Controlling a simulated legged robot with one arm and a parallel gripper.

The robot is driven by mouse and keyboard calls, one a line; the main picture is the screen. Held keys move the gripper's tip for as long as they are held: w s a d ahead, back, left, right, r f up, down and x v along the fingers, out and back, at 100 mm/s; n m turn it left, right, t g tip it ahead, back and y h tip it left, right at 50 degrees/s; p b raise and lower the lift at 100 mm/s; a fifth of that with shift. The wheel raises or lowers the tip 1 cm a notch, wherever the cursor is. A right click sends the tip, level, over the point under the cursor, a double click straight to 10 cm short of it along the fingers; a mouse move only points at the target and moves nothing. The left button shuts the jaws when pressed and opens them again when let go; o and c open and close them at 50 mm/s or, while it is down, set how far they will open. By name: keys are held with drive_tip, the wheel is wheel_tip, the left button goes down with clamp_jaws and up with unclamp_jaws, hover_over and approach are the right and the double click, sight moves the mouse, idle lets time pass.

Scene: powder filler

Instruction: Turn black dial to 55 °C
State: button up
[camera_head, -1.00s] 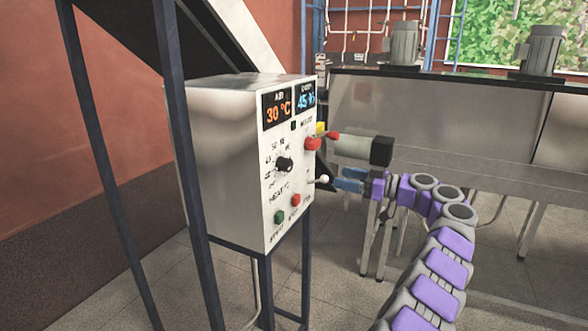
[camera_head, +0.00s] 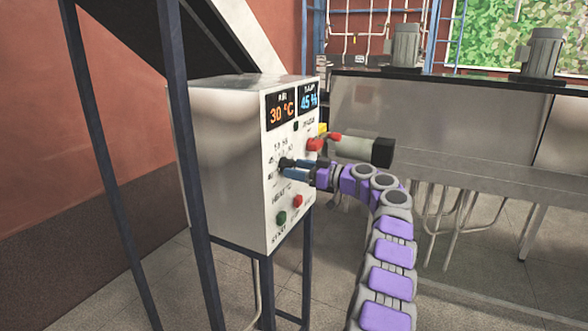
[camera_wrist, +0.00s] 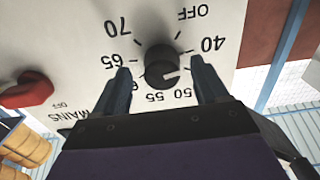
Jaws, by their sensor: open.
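The black dial (camera_wrist: 162,66) is on the white front of the control box (camera_head: 222,150). Its white pointer line faces right in the wrist view, towards the part of the scale between 40 and 50 that my right finger covers. The 55 mark is below the dial and visible; the 60 is partly hidden by the left finger. My gripper (camera_wrist: 161,70) is open, its fingers on either side of the dial; I cannot tell if they touch it. In the head view the dial (camera_head: 285,162) is partly hidden by my gripper (camera_head: 289,167).
An orange display (camera_head: 281,110) reads 30 °C, beside a blue one (camera_head: 308,98). A red handle (camera_head: 315,144) projects above my gripper. Green (camera_head: 281,217) and red (camera_head: 298,201) buttons sit below. Dark frame posts (camera_head: 183,150) stand at left.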

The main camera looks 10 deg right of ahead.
drive_tip(key=shift+w+a, duration=0.4)
drive_tip(key=shift+a, duration=0.15)
drive_tip(key=c, duration=1.1)
